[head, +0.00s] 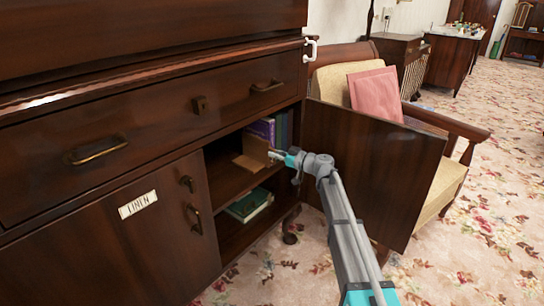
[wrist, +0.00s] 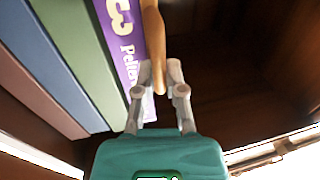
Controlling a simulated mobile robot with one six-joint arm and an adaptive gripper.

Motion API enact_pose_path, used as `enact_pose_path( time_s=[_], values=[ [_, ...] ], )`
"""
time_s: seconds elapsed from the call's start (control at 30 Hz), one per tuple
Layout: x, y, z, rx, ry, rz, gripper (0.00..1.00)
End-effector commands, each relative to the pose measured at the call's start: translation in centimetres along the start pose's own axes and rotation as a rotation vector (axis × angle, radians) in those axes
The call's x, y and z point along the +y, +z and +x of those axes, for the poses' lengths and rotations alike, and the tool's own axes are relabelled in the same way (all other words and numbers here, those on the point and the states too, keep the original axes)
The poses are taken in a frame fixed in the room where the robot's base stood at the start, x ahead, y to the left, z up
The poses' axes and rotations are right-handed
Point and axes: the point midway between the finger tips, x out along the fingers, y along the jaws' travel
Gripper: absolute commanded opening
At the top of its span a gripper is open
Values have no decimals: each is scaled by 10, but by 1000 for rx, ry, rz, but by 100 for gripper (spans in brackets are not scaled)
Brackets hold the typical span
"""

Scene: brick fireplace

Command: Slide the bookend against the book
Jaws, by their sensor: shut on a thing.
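The bookend, a tan wooden L-shaped piece (head: 247,163), stands upright on the upper shelf inside the open cabinet. In the wrist view its upright plate (wrist: 152,25) shows edge-on between my fingers. My gripper (head: 274,155) reaches in past the open door and is shut on this plate, also seen in the wrist view (wrist: 158,82). The purple book (head: 263,129) stands upright at the end of a row. In the wrist view the purple book (wrist: 122,38) is right beside the plate; I cannot tell whether they touch all along.
Green (wrist: 82,45), blue and reddish books stand beyond the purple one. Dark green books (head: 247,205) lie on the lower shelf. The open cabinet door (head: 375,165) stands close right of my arm, before an armchair (head: 450,175). The "LINEN" door (head: 150,235) is closed.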

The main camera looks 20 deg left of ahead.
Motion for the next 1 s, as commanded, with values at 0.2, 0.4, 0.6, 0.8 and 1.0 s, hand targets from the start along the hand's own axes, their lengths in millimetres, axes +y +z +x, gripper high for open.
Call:
enact_pose_path(
  time_s=[0.2, 0.4, 0.6, 0.8, 1.0],
  values=[
    [0, 0, 2, 1, -1, 1, 45],
    [0, 0, 1, 1, -1, 0, 50],
    [-1, 0, 0, 1, -1, 0, 50],
    [-1, 0, -8, 0, 0, 0, 50],
    [-2, 0, -29, 0, 1, 0, 50]
  ],
)
